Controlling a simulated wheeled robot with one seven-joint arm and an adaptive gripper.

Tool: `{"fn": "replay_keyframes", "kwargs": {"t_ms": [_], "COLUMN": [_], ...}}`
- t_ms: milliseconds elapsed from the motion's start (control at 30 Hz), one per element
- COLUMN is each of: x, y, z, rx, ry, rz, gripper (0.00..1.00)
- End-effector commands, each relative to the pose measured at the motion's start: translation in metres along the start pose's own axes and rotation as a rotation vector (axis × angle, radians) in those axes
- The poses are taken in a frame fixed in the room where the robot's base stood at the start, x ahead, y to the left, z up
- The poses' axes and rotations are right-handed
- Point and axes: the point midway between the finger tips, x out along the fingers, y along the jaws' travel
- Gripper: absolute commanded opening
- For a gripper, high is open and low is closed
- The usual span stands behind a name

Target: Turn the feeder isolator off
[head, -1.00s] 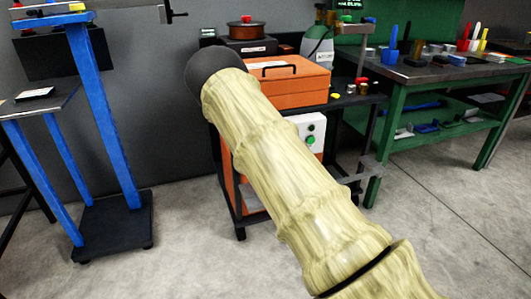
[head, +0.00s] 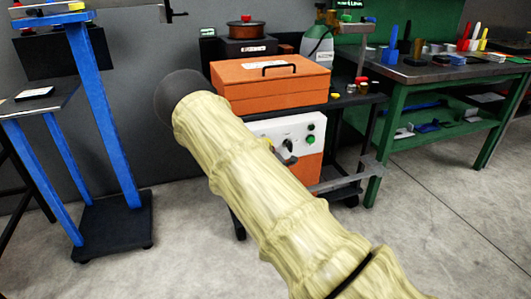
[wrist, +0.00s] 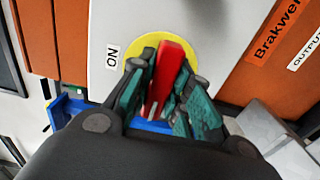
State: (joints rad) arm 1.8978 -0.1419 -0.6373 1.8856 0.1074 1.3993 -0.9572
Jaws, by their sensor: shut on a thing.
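The isolator's red handle (wrist: 168,72) stands on a round yellow plate (wrist: 192,45) in the wrist view. The plate is on a white panel face (wrist: 215,22), and an ON label (wrist: 112,56) sits to its left. The handle runs nearly upright in the picture, its top leaning slightly right. My gripper (wrist: 166,66) has its teal fingers closed on both sides of the handle. In the head view my arm hides the handle and gripper.
The head view shows an orange box (head: 270,88) on a dark cart, above a white panel (head: 312,124) with a knob and green button. A blue stand (head: 105,110) is at left and a green workbench (head: 385,125) at right.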

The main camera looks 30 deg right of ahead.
Motion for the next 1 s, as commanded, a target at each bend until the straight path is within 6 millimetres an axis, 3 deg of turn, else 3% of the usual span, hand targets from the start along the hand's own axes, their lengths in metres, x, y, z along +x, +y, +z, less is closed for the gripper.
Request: {"fn": "replay_keyframes", "kwargs": {"t_ms": [133, 167, 267, 667, 1000], "x": [-0.001, -0.001, -0.001, -0.004, -0.056], "y": [-0.003, -0.003, -0.002, -0.001, -0.002], "z": [-0.001, -0.001, -0.001, 0.000, 0.000], "rx": [0.000, 0.000, 0.000, 0.000, 0.000], "ry": [0.002, 0.002, 0.002, 0.000, 0.000], "rz": [-0.004, -0.004, -0.004, -0.002, -0.005], "gripper": [0.00, 0.25, 0.41, 0.41, 0.41]}}
